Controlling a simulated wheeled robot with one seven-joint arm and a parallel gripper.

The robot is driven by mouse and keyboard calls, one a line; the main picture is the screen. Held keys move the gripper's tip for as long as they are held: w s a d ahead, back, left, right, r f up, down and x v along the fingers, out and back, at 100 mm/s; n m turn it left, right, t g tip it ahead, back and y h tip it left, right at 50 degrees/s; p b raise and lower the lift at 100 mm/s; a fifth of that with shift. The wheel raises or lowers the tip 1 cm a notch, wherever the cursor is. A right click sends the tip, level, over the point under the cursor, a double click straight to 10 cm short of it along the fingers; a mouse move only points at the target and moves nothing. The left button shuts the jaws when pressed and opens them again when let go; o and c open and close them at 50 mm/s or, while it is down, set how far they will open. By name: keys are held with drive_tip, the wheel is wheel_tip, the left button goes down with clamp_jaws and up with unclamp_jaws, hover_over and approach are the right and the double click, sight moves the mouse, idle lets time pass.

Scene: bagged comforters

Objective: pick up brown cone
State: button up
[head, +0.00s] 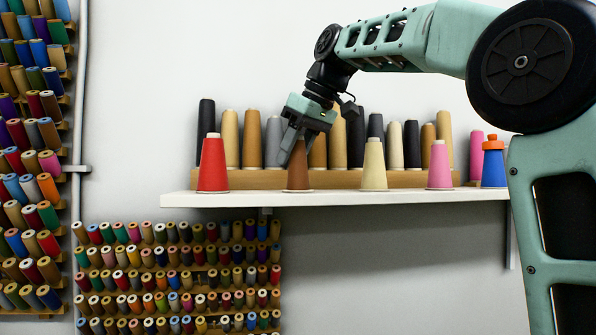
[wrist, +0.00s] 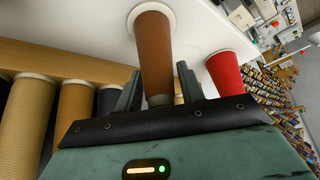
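The brown cone (head: 298,172) stands upright on the white shelf, between the red cone and the cream cone. In the wrist view the brown cone (wrist: 154,52) lies between my two fingers, its base on the white surface. My gripper (head: 296,147) reaches down over the cone's upper part from above. In the wrist view my gripper (wrist: 160,86) has one finger on each side of the cone. A small gap shows at the right finger, so it looks open around the cone. The cone's tip is partly hidden by the gripper.
A red cone (head: 213,165) stands to the left and a cream cone (head: 374,165) to the right. Several tall spools line a wooden rack (head: 340,180) close behind.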

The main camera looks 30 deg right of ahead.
drive_tip(key=shift+c, duration=1.1)
drive_tip(key=shift+r, duration=0.15)
